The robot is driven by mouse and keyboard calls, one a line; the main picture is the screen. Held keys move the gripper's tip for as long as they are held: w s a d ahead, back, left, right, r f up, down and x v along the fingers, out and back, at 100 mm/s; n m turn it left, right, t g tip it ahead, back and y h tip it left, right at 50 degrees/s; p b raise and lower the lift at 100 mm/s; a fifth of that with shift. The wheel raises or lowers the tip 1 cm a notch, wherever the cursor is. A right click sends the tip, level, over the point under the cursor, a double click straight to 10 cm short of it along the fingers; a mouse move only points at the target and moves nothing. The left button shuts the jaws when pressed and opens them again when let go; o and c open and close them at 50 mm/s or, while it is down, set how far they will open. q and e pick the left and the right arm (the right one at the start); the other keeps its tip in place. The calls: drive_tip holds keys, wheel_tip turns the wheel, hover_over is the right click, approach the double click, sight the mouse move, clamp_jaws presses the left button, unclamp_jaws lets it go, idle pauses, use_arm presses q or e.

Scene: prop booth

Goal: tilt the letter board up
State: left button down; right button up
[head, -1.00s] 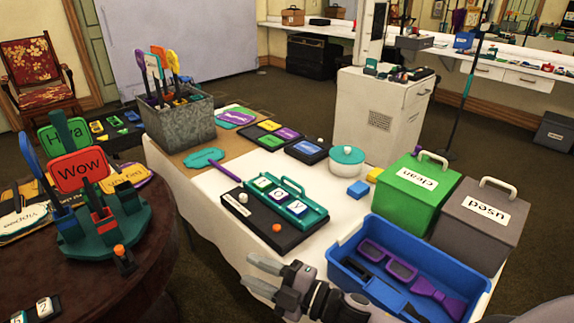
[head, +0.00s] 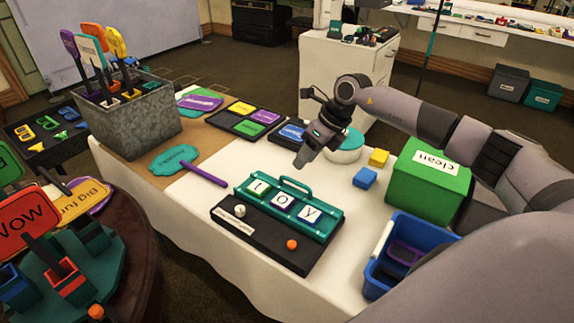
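The letter board (head: 326,228) is teal with a loop handle along its far edge. It holds three tiles reading "t", "o" and "y". It appears to lie low on a black base (head: 262,242), which has a white knob (head: 239,210), an orange knob (head: 292,244) and a small white label. My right gripper (head: 305,158) hangs above the table just beyond the board's far edge, apart from the handle, pointing down. It is seen side-on, so its finger gap is unclear. My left gripper is out of view.
A blue bin (head: 381,262) is at front right. A teal paddle (head: 172,160) and metal sign box (head: 137,127) are left.

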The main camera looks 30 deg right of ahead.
drive_tip(key=x, duration=0.6)
drive_tip(key=shift+w+d+f, duration=0.1)
drive_tip(key=shift+d+f, duration=0.05)
drive_tip(key=shift+f, duration=0.3)
drive_tip(key=shift+c, duration=0.3)
clamp_jaws()
